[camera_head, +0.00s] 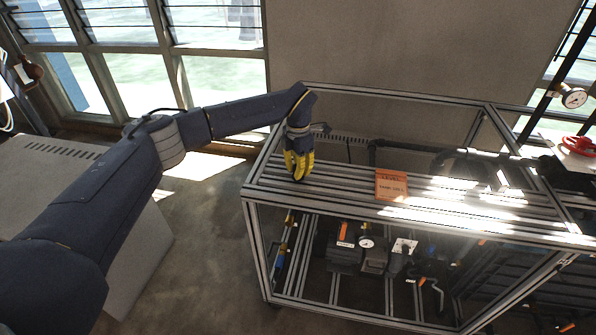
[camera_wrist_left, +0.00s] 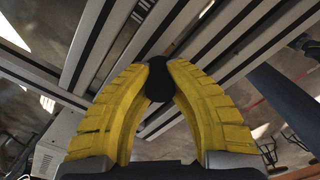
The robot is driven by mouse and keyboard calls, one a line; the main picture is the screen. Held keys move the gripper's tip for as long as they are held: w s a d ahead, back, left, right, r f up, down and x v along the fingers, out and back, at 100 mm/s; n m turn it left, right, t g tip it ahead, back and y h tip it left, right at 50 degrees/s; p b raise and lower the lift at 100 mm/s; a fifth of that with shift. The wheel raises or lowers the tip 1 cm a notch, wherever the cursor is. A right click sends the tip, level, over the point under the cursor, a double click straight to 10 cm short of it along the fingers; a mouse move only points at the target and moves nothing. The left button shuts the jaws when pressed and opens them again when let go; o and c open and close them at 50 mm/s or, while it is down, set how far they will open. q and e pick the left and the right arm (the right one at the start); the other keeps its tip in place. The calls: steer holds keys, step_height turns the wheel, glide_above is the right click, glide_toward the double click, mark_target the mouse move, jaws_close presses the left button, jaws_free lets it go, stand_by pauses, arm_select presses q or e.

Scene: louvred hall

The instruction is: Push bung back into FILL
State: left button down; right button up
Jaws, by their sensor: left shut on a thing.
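My left gripper (camera_head: 298,172) reaches down over the left end of the slatted top of a metal frame (camera_head: 350,187). In the left wrist view its two yellow fingers (camera_wrist_left: 158,78) are shut on a round black thing, which I take to be the bung (camera_wrist_left: 158,88). The bung sits between the fingertips, above or at the slats; I cannot tell whether it touches them. No hole marked FILL can be made out. An orange card (camera_head: 391,185) with small print lies on the slats to the right of my gripper. My right gripper is not in view.
Below the top, inside the frame, are a gauge (camera_head: 366,242), dark boxes and valves. A grey cabinet (camera_head: 60,190) stands at the left, under my arm. A red handwheel (camera_head: 580,145) and another gauge (camera_head: 574,98) are at the right. Sunlight glares on the slats.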

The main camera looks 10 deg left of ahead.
arm_select(q)
steer(key=shift+r, duration=0.2)
steer(key=shift+r, duration=0.15)
stand_by(0.3)
steer(key=shift+r, duration=2.1)
